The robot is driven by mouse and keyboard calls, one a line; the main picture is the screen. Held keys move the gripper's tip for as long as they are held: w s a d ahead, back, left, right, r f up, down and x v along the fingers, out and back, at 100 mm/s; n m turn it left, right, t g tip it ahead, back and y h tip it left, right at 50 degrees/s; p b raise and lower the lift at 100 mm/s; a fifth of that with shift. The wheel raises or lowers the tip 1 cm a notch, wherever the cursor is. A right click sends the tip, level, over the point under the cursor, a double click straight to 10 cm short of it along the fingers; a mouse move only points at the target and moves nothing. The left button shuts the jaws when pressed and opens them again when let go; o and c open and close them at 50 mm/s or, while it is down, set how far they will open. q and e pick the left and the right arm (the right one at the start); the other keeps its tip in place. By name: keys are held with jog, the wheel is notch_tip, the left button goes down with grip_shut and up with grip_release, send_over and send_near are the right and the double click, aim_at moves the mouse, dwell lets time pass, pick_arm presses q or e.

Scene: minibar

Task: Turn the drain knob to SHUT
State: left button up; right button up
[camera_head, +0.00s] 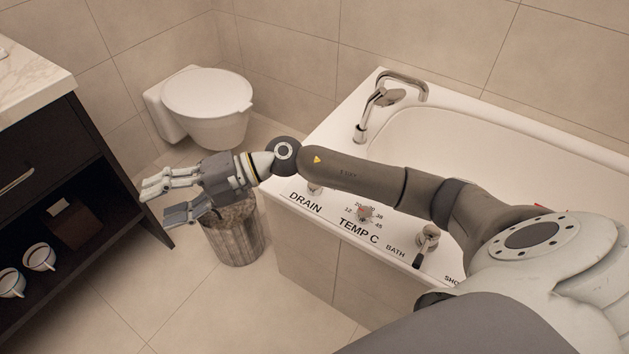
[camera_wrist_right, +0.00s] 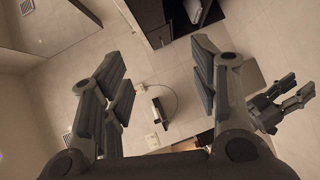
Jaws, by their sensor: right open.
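The drain knob (camera_head: 315,188) is on the front ledge of the white bathtub, above the printed word DRAIN. My right forearm crosses over it and hides part of it, so its setting cannot be read. My right gripper (camera_head: 156,203) is left of the knob, beyond the tub's edge, above the bin. It points left, away from the knob, open and empty. Its two spread fingers also show in the right wrist view (camera_wrist_right: 160,92), with nothing between them. Another gripper, apparently my left (camera_wrist_right: 284,102), shows small at the right of that view; its opening is unclear.
A temperature dial (camera_head: 365,214) and a bath lever (camera_head: 427,238) sit right of the drain knob. The tap (camera_head: 375,102) stands behind my arm. A round bin (camera_head: 234,235) is beside the tub. A dark cabinet (camera_head: 95,165) with cups stands left; floor lies between.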

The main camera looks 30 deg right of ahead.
jog(key=d+f+n+g+h, duration=0.3)
jog(key=d+f+h, duration=0.2)
jog(key=d+f, duration=0.15)
jog(key=m+g+h, duration=0.1)
jog(key=m+h, duration=0.2)
jog(key=h, duration=0.8)
send_over(315, 187)
jog(key=f, duration=0.3)
jog(key=f+b, duration=0.1)
jog(key=f, duration=0.1)
jog(key=w+f+b, duration=0.1)
jog(key=f, duration=0.2)
jog(key=shift+d+f, duration=0.25)
jog(key=shift+f, duration=0.1)
pick_arm(q)
jog(key=v, duration=0.7)
jog(key=shift+w+r, duration=0.15)
jog(key=shift+w, duration=0.15)
pick_arm(e)
jog(key=shift+f, duration=0.65)
pick_arm(q)
jog(key=shift+a, duration=0.1)
pick_arm(e)
jog(key=shift+c, duration=0.5)
jog(key=shift+n, duration=0.3)
jog(key=c, duration=1)
